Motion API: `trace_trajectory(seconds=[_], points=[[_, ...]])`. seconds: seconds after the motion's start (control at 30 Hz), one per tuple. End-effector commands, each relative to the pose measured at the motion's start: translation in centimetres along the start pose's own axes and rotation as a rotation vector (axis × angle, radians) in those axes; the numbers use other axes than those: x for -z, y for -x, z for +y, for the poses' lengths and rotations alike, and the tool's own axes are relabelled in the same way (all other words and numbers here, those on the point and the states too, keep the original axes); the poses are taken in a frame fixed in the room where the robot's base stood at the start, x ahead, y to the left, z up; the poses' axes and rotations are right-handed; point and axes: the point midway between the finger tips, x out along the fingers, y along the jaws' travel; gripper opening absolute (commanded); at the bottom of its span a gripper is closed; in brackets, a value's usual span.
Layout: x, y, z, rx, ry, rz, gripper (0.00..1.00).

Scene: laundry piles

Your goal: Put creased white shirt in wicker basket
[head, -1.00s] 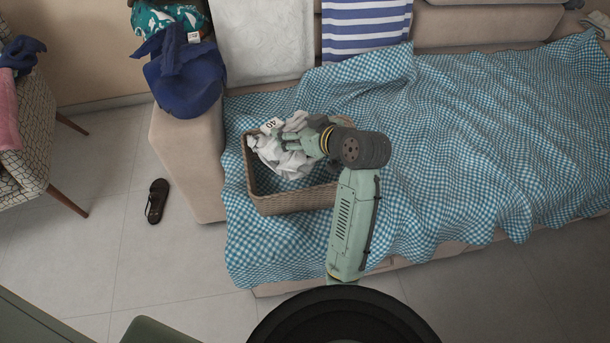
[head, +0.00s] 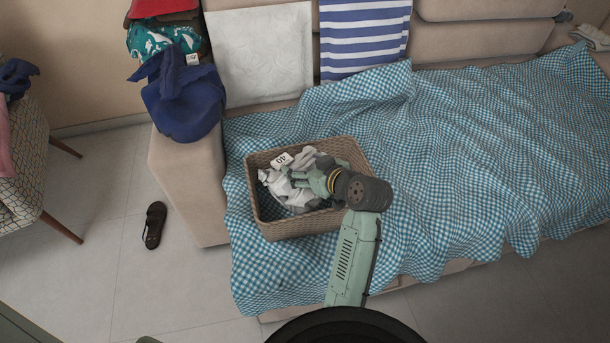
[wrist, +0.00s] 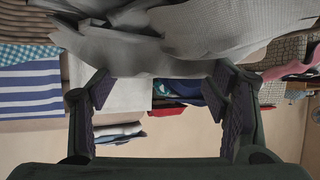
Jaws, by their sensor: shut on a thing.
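The creased white shirt (head: 274,188) is bunched up, with a white tag on top reading "40". It is inside the outline of the wicker basket (head: 300,228); whether it rests on the basket's bottom is hard to tell. My gripper (head: 297,181) is shut on the shirt, reaching in from the right over the basket. In the wrist view the shirt (wrist: 130,50) fills the top, at the fingertips of my gripper (wrist: 158,84). The fingers stand apart there with cloth across their tips. Part of the shirt is hidden behind my gripper in the head view.
The basket stands on a blue checked blanket (head: 470,150) over the sofa. A dark blue cloth (head: 185,105) hangs on the sofa arm (head: 190,180). A striped cloth (head: 363,40) and a white one (head: 258,55) lie on the backrest. A dark sandal (head: 154,225) is on the floor.

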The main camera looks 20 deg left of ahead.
Motion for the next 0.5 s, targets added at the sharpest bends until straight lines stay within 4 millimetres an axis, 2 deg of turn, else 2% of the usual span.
trace_trajectory(seconds=[0.2,0.5], points=[[-2.6,-1.4,-0.1,0.001,-0.003,-0.002,0.11],[-3.0,-1.6,0.0,-0.001,0.001,0.001,0.11]])
